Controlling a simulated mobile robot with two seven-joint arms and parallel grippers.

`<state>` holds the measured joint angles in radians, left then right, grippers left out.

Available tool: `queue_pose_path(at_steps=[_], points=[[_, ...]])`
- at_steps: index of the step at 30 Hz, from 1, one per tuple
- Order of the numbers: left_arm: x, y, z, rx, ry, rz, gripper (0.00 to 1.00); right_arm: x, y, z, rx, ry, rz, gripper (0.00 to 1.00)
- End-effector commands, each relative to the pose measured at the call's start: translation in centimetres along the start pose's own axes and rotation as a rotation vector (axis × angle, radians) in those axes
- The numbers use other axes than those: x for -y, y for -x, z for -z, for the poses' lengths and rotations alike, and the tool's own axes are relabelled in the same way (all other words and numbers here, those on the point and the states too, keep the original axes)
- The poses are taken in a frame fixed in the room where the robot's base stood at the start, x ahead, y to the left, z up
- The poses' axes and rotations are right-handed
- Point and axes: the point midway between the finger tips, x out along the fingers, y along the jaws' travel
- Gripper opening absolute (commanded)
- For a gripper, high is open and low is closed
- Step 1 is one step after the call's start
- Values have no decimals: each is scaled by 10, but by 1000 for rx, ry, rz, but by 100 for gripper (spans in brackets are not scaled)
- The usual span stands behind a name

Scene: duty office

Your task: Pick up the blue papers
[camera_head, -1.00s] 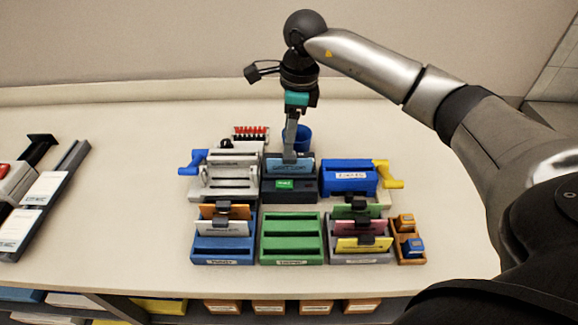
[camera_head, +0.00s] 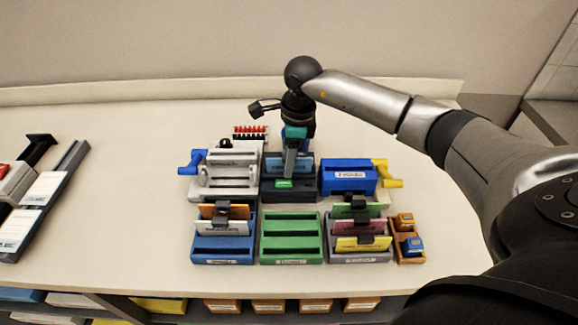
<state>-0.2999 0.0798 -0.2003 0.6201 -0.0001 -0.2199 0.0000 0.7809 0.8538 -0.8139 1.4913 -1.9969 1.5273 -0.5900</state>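The blue papers (camera_head: 274,165) stand upright in the slot of a dark holder (camera_head: 302,190) at the middle of the table. My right gripper (camera_head: 288,176) points down over them, and its grey finger covers the middle of their front face. I see it almost edge-on, so the gap between its fingers and any contact with the papers cannot be told. My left gripper is not in view.
A grey crank device (camera_head: 230,175) and a blue one (camera_head: 348,178) flank the holder closely. In front are a blue rack (camera_head: 222,250), an empty green rack (camera_head: 291,250) and a grey rack with cards (camera_head: 362,257).

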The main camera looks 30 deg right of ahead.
Motion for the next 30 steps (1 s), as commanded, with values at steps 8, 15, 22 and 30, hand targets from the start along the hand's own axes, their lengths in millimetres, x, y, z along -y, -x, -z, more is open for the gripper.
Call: queue_pose_path(at_steps=[8, 15, 22, 30], points=[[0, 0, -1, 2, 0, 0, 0, 0, 1, 0, 0, 0, 1, 18], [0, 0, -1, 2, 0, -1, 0, 0, 1, 0, 0, 0, 1, 0], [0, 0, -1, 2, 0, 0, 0, 0, 1, 0, 0, 0, 1, 0], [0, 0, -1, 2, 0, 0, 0, 0, 2, 0, 1, 0, 1, 0]])
